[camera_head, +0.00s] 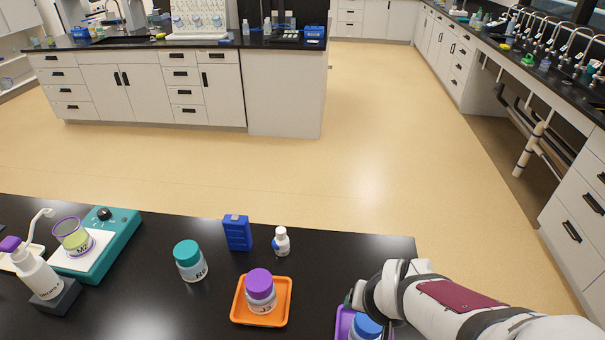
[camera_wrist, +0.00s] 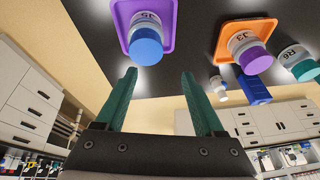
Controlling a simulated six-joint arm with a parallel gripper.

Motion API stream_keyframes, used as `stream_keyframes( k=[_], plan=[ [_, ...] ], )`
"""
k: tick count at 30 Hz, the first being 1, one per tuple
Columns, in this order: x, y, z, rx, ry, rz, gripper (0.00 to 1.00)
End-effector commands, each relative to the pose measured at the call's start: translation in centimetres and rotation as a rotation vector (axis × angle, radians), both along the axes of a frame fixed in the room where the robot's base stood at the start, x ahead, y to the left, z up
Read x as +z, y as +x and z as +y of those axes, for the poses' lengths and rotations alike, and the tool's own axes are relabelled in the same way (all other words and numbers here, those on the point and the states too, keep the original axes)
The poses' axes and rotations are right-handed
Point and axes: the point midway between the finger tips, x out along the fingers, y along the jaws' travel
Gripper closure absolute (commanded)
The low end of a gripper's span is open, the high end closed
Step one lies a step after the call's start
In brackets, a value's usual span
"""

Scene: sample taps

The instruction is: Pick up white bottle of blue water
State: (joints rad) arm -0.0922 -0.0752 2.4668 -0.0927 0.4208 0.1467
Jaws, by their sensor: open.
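A small white bottle (camera_head: 281,241) with a white cap and a blue patch stands upright on the black bench. It also shows small in the wrist view (camera_wrist: 219,88), to the right of my fingers. I cannot tell the liquid inside. My gripper (camera_wrist: 159,74) has two teal fingers, spread apart with nothing between them. In the head view it is mostly hidden by my wrist, to the right of the white bottle and nearer, over the purple tray. The gripper does not touch the white bottle.
A blue box (camera_head: 237,233) stands just left of the bottle. A purple-capped jar (camera_head: 260,290) sits on an orange tray (camera_head: 245,317) in front. A teal-capped jar (camera_head: 190,260) stands left. A blue-capped jar (camera_wrist: 144,42) on a purple tray (camera_wrist: 122,15) is by my gripper.

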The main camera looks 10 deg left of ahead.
Motion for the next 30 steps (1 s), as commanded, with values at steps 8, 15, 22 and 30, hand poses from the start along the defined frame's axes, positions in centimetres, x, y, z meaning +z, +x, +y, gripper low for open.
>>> stream_keyframes(
  k=[8, 15, 22, 30],
  plan=[
    [-6.9, 14.0, 9.5, 0.405, -0.008, -0.577, 0.29],
    [-8.8, 14.6, 14.7, 0.578, 0.047, -0.810, 0.29],
    [-10.7, 18.8, 17.3, 0.589, 0.050, -0.824, 0.29],
    [-12.5, 22.7, 19.4, 0.587, 0.049, -0.821, 0.29]
  ],
)
